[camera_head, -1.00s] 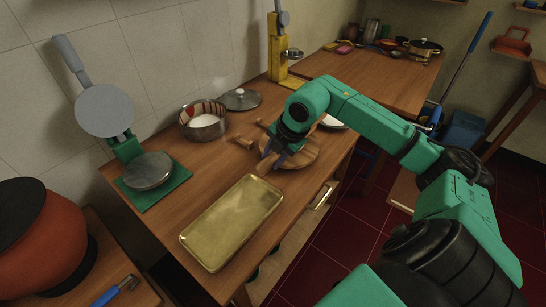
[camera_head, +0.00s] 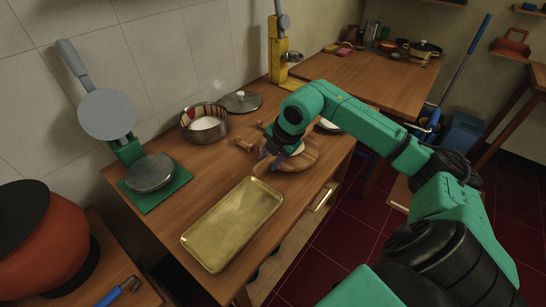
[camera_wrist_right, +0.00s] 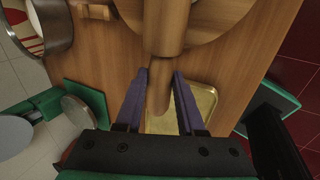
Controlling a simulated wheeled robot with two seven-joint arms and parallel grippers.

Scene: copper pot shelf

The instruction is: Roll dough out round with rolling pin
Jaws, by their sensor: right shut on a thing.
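My right gripper (camera_head: 270,161) is over the near left part of a round wooden board (camera_head: 302,163) on the counter. In the right wrist view its purple fingers (camera_wrist_right: 160,78) are shut on the handle of the wooden rolling pin (camera_wrist_right: 166,27). The pin's thick body extends over the board (camera_wrist_right: 228,28). A small pale patch, apparently the dough (camera_head: 298,149), shows on the board beside the gripper. My arm hides much of the board, so the dough's full shape cannot be told. My left gripper is not in view.
A brass tray (camera_head: 232,222) lies in front of the board. A pot with white contents (camera_head: 205,124), a lid (camera_head: 241,102) and an open press (camera_head: 150,173) stand to the left. A wooden piece (camera_head: 245,144) lies close to the board's left side.

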